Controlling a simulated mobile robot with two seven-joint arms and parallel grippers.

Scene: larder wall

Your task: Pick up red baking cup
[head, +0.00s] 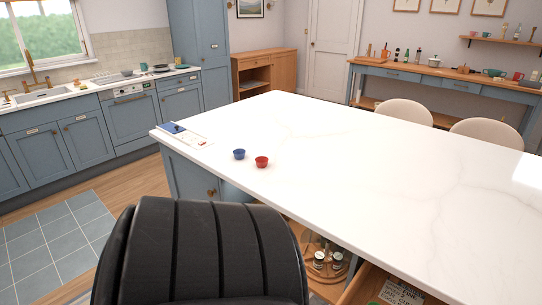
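The red baking cup (262,162) stands upright on the white marble island top (380,185), near its front left edge. A blue baking cup (239,154) stands just to its left, a small gap apart. Neither of my grippers shows in the head view, so their state and their place relative to the red cup cannot be seen. Nothing touches or covers the red cup.
A white tray or board with a blue item (172,128) lies at the island's left corner. Below the island's front edge, an open drawer (372,284) and a shelf with jars (319,260) show. Most of the island top is clear.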

